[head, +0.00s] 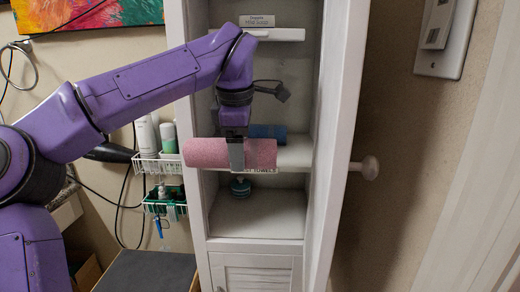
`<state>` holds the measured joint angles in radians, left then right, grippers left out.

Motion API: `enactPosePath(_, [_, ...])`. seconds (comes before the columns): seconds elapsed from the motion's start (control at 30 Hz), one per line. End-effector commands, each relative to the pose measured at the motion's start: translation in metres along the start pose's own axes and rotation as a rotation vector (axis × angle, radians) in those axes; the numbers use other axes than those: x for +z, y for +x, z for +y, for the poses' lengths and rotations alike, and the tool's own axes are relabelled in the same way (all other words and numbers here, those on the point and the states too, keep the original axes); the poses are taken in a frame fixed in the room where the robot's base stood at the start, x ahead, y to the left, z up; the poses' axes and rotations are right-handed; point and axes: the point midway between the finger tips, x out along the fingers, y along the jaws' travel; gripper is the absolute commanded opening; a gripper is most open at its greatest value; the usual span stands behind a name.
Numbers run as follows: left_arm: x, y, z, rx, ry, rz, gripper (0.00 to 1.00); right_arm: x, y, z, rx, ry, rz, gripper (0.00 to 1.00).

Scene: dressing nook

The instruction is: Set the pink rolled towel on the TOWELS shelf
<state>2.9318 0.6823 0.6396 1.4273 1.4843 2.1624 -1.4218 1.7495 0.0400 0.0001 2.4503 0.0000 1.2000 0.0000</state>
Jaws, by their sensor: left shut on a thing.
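The pink rolled towel (205,152) lies level across the front of the middle shelf of the white cabinet. My left gripper (237,155) comes down from above and is shut around the middle of the roll. The TOWELS shelf (295,153) carries a label on its front edge, partly hidden behind the towel and gripper. I cannot tell whether the towel touches the shelf. A blue rolled towel (268,131) lies farther back on that shelf, partly hidden by my gripper. My right gripper is out of view.
An upper shelf (280,35) with a label is above my wrist. A dark teal round item (240,187) stands in the compartment below. The cabinet's side walls bound the opening; a round knob (369,167) sticks out at right. A wire rack (160,167) with bottles hangs at left.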

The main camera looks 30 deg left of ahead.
Motion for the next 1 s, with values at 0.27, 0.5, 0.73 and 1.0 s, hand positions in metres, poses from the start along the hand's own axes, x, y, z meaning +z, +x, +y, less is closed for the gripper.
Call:
enactPosePath(0.27, [0.013,0.002,0.042,0.007,0.003,0.011,0.36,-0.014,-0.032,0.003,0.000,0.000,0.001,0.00])
enactPosePath(0.5, [0.032,0.021,0.106,0.001,0.001,0.004,0.36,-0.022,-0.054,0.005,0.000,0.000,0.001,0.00])
enactPosePath(0.73, [0.038,0.033,0.124,0.001,0.004,0.002,0.36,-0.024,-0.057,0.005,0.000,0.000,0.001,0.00])
enactPosePath(1.0, [0.038,0.066,0.116,0.001,0.004,0.000,0.36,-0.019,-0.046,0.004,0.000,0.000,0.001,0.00])
